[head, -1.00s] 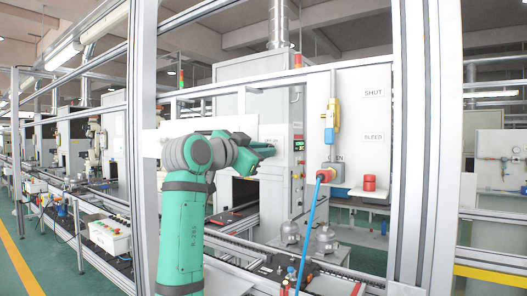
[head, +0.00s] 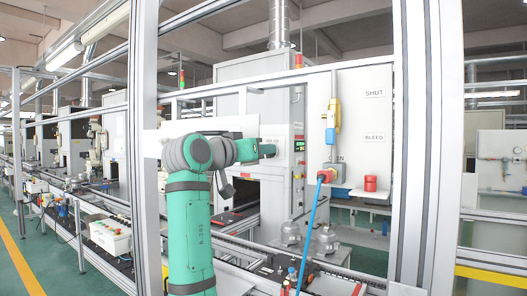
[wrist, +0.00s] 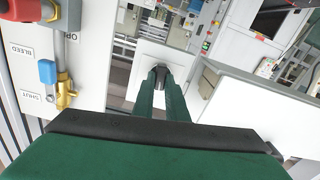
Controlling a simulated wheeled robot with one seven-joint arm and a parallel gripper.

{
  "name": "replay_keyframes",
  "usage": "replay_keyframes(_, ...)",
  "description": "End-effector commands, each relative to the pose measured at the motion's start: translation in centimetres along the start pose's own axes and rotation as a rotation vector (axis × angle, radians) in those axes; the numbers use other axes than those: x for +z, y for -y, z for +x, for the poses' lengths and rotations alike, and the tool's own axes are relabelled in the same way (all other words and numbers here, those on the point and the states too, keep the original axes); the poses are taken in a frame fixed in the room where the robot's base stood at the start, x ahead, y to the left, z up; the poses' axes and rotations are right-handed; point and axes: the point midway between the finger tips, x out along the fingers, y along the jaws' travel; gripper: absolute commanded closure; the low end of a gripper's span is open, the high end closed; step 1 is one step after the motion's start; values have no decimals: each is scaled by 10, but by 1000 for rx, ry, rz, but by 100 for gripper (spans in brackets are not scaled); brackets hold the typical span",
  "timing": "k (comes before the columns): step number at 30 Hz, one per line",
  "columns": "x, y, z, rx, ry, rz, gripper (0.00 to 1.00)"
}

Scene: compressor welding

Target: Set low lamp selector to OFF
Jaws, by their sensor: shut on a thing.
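My gripper (wrist: 160,76) is shut on a small dark knob, the low lamp selector (wrist: 160,69), at the middle of a pale square plate (wrist: 148,54) in the wrist view. The two green fingers are close together and cover most of the knob. Its pointer and markings cannot be read. In the head view my gripper (head: 272,150) reaches right to the face of the white cabinet (head: 257,103), left of a small green display (head: 300,145). The selector is hidden there by the gripper.
A panel marked SHUT and BLEED (head: 368,120) carries a yellow valve (head: 333,115) and a red knob (head: 370,183). A blue hose (head: 311,230) hangs in front. Aluminium frame posts (head: 408,150) stand near my arm. A large white panel (wrist: 240,115) is right of the fingers.

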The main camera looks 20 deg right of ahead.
Motion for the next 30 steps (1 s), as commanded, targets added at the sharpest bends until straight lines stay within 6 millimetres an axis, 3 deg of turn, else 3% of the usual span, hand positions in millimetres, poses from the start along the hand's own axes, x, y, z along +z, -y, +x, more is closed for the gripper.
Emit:
replay_keyframes(15, 4, -1, 2, 4, 10, -333, 100)
replay_keyframes(30, 5, 0, 2, 3, 12, -394, 100)
